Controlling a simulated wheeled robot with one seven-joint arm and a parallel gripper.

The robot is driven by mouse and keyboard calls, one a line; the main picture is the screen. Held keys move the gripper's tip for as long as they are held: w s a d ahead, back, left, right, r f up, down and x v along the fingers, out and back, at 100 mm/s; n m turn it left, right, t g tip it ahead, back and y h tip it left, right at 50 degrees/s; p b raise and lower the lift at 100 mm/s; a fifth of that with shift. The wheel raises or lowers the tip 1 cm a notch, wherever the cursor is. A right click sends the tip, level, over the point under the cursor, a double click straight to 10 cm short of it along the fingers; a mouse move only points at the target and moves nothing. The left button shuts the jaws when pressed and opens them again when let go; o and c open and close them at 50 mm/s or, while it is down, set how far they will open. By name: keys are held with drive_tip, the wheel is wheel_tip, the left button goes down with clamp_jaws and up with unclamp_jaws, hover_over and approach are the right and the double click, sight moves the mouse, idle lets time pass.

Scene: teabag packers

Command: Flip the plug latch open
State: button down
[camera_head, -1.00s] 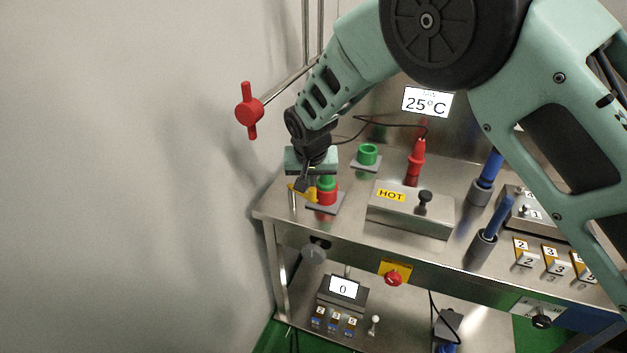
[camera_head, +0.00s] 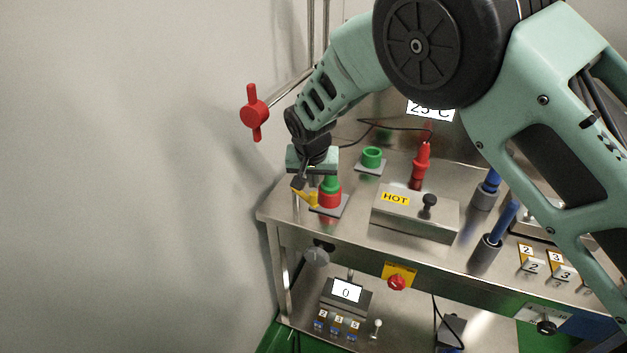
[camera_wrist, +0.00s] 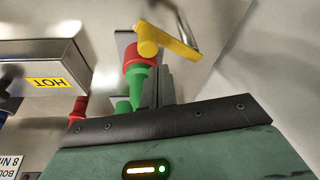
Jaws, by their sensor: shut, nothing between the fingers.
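The yellow plug latch (camera_head: 305,198) sits at the left side of the red socket (camera_head: 330,197), near the table's left end. A green plug (camera_head: 331,182) stands upright in the socket. In the wrist view the latch (camera_wrist: 170,42) sticks out sideways from the red socket (camera_wrist: 138,54), with the green plug (camera_wrist: 137,88) nearer the camera. My gripper (camera_head: 299,184) is shut and empty, pointing down just above and beside the latch. In the wrist view a grey finger (camera_wrist: 165,84) shows beside the plug. I cannot tell whether the fingertips touch the latch.
A green ring socket (camera_head: 372,157) stands behind. A metal box marked HOT (camera_head: 415,211) and a red plug (camera_head: 421,165) stand to the right. A red valve handle (camera_head: 255,113) sticks out at the upper left. The table's left edge is close to the latch.

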drive_tip(key=b+v, duration=0.2)
drive_tip(key=v, duration=1.5)
drive_tip(key=shift+r, duration=0.15)
drive_tip(key=shift+s+d, duration=0.1)
drive_tip(key=shift+s, duration=0.1)
drive_tip(key=s+d+f+n+g, duration=0.1)
drive_tip(key=s+d, duration=0.4)
drive_tip(key=s, duration=0.5)
drive_tip(key=s+d+f+n+g, duration=0.1)
drive_tip(key=s+d+n, duration=0.3)
drive_tip(key=s, duration=0.7)
drive_tip(key=s+d+f+n+g, duration=0.1)
drive_tip(key=s+d+f+n, duration=0.2)
drive_tip(key=s+d, duration=0.4)
drive_tip(key=s, duration=0.3)
drive_tip(key=shift+s+d+g+y, duration=0.35)
drive_tip(key=shift+g+y, duration=0.05)
